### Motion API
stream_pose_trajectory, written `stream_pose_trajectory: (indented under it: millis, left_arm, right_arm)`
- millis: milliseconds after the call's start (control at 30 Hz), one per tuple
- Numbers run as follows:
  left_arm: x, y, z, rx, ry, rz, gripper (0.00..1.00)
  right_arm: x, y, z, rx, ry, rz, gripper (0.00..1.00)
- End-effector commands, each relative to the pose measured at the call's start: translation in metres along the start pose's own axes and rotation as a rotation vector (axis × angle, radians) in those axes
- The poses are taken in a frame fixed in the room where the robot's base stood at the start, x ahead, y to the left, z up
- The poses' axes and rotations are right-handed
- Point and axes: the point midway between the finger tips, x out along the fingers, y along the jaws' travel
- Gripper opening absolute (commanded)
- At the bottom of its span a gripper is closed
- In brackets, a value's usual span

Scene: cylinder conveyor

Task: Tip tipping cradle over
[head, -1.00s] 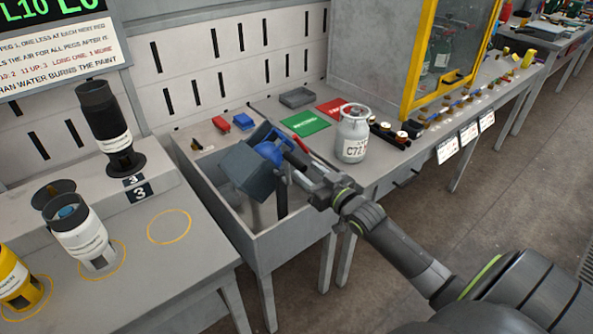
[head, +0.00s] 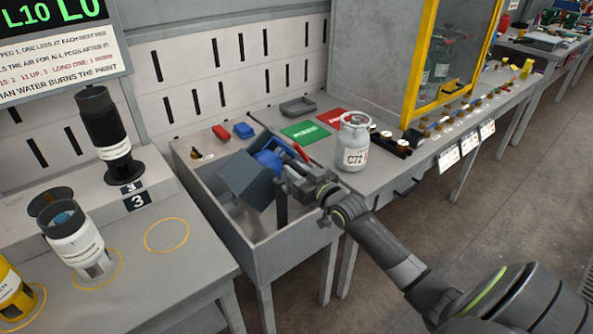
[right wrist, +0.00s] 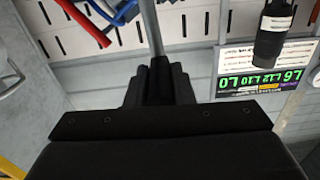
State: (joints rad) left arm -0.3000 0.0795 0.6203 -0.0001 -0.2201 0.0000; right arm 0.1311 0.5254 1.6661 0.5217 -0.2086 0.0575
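The tipping cradle (head: 246,181) is a dark grey box tilted over inside the grey trough, with a blue rounded thing (head: 268,162) at its upper right side. My right gripper (head: 284,176) is at the cradle's right side in the head view and hides part of it. In the right wrist view the fingers (right wrist: 160,80) are close together on a thin grey bar (right wrist: 151,28), which appears to be the cradle's handle. The cradle's inside is hidden. My left gripper is not in view.
The grey trough (head: 268,249) surrounds the cradle. A white canister marked C72 (head: 353,145) stands on the bench to its right. Green (head: 305,132) and red (head: 333,117) mats lie behind. Black (head: 104,135) and white (head: 75,236) cylinders stand at left.

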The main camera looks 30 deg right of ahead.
Motion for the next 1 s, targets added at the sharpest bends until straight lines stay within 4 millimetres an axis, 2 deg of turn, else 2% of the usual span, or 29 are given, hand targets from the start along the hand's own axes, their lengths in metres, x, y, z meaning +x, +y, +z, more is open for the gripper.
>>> stream_pose_trajectory:
  millis: [33, 100, 1000]
  left_arm:
    - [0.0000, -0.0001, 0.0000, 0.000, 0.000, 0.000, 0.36]
    - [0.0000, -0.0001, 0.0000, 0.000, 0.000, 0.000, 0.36]
    - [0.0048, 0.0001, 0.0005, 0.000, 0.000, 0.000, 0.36]
  right_arm:
    - [0.0000, 0.0006, 0.0001, -0.001, -0.001, 0.001, 0.08]
    - [-0.0001, 0.0007, 0.0001, -0.002, -0.001, 0.001, 0.00]
    - [0.0064, 0.0033, 0.0006, 0.025, -0.002, 0.001, 0.00]
